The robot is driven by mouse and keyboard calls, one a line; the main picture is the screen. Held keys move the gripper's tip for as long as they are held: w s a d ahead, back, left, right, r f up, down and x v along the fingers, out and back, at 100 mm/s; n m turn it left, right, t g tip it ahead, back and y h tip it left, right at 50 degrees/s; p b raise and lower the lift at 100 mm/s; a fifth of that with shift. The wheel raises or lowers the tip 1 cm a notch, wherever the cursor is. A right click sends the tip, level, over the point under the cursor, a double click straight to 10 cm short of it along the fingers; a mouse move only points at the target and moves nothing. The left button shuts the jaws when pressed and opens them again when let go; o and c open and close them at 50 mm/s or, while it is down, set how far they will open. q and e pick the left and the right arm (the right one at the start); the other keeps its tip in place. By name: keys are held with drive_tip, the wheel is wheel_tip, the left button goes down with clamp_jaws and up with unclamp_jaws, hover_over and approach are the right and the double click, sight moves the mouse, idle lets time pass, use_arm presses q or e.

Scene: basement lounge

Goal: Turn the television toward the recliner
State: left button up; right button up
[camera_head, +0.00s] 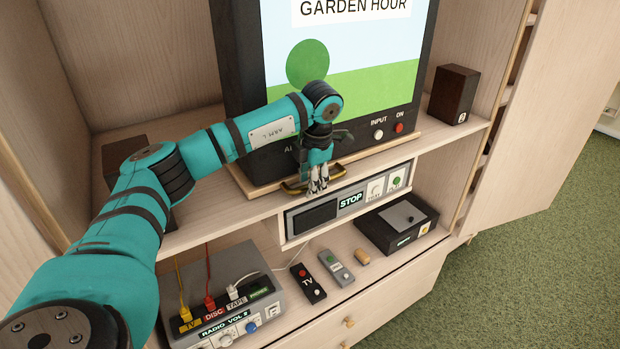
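The television (236,100) stands on a thin wooden board (378,150) on the upper shelf of a pale cabinet. Its lit screen (390,55) shows "GARDEN HOUR". A brass handle (292,188) sticks out at the board's front edge. My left gripper (318,190) points down at the middle of this handle, its fingertips close together. The handle shows on both sides of the fingers; whether they clamp it is unclear. My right gripper is out of view. No recliner shows.
A dark speaker (453,95) stands right of the television, another (122,155) behind my arm. Below are a tape deck (352,200), a radio box (240,300) with cables, two remotes (308,284) (336,268) and a black box (396,226). Green carpet (520,265) lies right.

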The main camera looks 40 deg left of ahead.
use_arm(q)
clamp_jaws()
idle(0.3)
